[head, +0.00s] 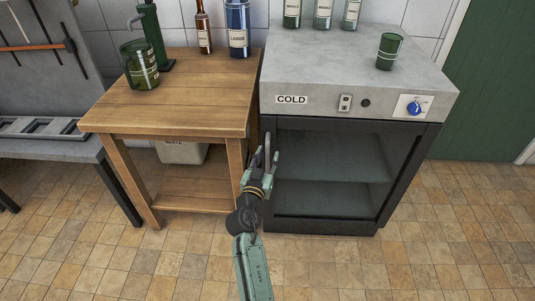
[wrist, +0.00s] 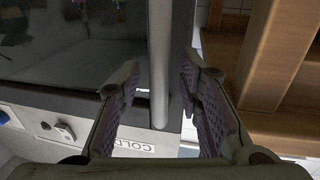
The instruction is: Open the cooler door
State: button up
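The cooler (head: 350,98) is a grey-topped cabinet with a COLD label and a dark-framed glass door (head: 325,207), which looks shut. Empty shelves show through the glass. A pale vertical bar handle (head: 267,145) is at the door's left edge; it also shows in the wrist view (wrist: 160,60). My gripper (head: 262,168) is at the handle's lower part in the head view. In the wrist view my gripper (wrist: 160,90) is open, with the handle between its fingers and a visible gap on each side. The head view partly hides the contact area.
A wooden table (head: 190,95) stands close left of the cooler, with a green mug (head: 141,64) and bottles on it. A waste bin (head: 182,152) sits beneath. A green cup (head: 389,51) and several bottles stand on the cooler. The tiled floor (head: 325,265) in front is clear.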

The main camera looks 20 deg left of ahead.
jog(key=shift+w, duration=0.4)
jog(key=shift+c, duration=0.4)
grip_shut()
